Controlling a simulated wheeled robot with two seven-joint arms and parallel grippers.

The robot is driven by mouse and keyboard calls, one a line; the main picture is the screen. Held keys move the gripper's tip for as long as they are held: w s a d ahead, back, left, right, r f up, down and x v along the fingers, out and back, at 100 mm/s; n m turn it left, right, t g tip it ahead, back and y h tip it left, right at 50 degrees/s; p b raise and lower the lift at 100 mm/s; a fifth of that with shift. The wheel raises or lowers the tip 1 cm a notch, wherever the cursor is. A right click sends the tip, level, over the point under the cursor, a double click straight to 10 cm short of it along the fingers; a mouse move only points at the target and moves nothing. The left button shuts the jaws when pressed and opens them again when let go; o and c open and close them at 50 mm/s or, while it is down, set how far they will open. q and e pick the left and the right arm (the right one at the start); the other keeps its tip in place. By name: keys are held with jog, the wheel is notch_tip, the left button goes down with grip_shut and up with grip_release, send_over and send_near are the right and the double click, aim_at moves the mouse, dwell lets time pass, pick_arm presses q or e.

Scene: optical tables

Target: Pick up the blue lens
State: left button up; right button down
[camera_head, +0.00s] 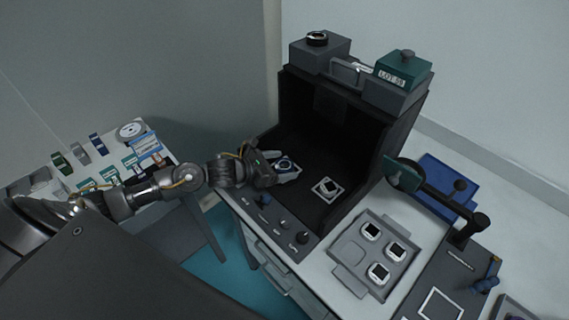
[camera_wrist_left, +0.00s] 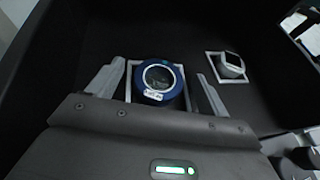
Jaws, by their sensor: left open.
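The blue lens (camera_wrist_left: 158,82) is a round blue ring with clear glass and a small white label, sitting in a square white frame on the dark floor of a black open-fronted box (camera_head: 310,130). In the head view the lens (camera_head: 285,165) shows just past my left gripper (camera_head: 286,170). In the left wrist view my left gripper (camera_wrist_left: 155,88) is open, with one finger on each side of the lens and a visible gap on both sides. Whether the fingers are down at the lens's height is hard to tell. My right gripper is not in view.
A second white frame with a white, dark-topped part (camera_head: 328,187) lies right of the lens in the box. A grey tray (camera_head: 345,252) with several similar parts stands outside to the right. Knobs (camera_head: 283,223) line the box's front panel. A side table (camera_head: 60,205) is at left.

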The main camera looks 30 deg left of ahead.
pick_arm(q)
jog(key=shift+c, duration=0.5)
jog(key=c, duration=1)
jog(key=shift+r, duration=0.1)
jog(key=shift+r+b, duration=0.5)
jog(key=shift+r, duration=0.15)
jog(key=s+a+r+p, duration=0.1)
jog(key=s+r, duration=1)
jog(key=s, duration=0.3)
jog(key=shift+a+r, duration=0.2)
jog(key=shift+r, duration=0.05)
